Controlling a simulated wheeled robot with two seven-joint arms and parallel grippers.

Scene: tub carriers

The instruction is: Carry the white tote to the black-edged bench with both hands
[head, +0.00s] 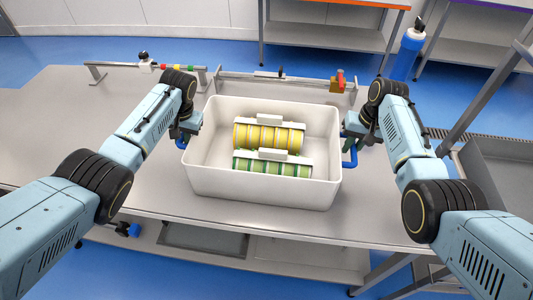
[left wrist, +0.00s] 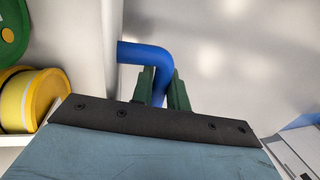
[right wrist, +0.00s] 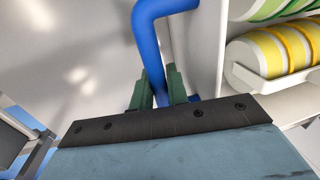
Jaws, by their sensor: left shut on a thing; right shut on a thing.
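The white tote (head: 262,190) is upright at the grey bench top (head: 120,110) in front of me; I cannot tell whether it touches it. Inside lie two holders of ringed rolls, one yellow (head: 268,138) and one green (head: 272,168). My left gripper (head: 187,130) is shut on the tote's left blue handle (left wrist: 143,54). My right gripper (head: 354,138) is shut on its right blue handle (right wrist: 147,35). The fingers (left wrist: 162,88) show around the bar in the left wrist view, and likewise in the right wrist view (right wrist: 156,88). No black-edged bench is recognisable.
Rails with small fittings (head: 165,67) and a red-and-yellow piece (head: 339,82) stand along the bench's back. An orange-edged bench (head: 330,38) and a purple-edged one (head: 475,50) stand behind. A blue bottle (head: 407,52) is at back right. A grey basin (head: 500,165) is at right.

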